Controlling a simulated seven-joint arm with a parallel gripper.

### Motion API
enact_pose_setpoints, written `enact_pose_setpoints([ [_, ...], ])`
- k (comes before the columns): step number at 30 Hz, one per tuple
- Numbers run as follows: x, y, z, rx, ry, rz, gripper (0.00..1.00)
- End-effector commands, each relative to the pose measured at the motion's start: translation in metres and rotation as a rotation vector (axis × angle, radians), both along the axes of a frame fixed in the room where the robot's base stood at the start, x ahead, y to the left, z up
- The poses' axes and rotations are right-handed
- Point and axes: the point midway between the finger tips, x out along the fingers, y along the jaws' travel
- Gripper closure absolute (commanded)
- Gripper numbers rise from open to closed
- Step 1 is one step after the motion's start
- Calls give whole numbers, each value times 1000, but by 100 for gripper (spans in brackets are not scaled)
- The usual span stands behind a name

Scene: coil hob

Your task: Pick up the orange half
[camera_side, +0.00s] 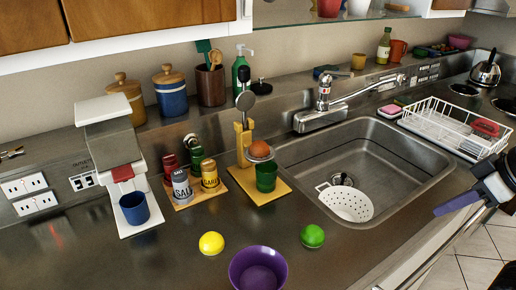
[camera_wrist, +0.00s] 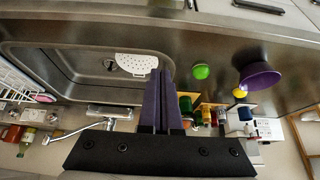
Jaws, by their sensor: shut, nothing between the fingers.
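The orange half (camera_side: 259,149) appears as a rounded orange-red piece on the yellow citrus press (camera_side: 242,150), above a green cup (camera_side: 266,177). The press stands on a yellow board left of the sink. My gripper (camera_side: 437,211) is at the far right, in front of the sink and dish rack, well apart from the orange half. Its purple fingers are together and empty, as the wrist view also shows (camera_wrist: 163,72).
The sink (camera_side: 400,160) holds a white colander (camera_side: 346,202). A lime (camera_side: 312,236), a lemon (camera_side: 211,243) and a purple bowl (camera_side: 258,268) stand on the front counter. Salt and other shakers (camera_side: 181,186) stand left of the press. The tap (camera_side: 324,95) rises behind the sink.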

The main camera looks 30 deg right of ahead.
Motion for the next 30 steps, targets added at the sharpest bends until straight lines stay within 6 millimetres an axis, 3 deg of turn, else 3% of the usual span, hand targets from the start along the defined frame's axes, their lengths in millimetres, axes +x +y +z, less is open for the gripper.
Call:
enact_pose_setpoints([
  [8, 0, 0, 0, 0, 0, 0, 100],
  [11, 0, 0, 0, 0, 0, 0, 86],
  [25, 0, 0, 0, 0, 0, 0, 1],
  [30, 0, 0, 0, 0, 0, 0, 0],
])
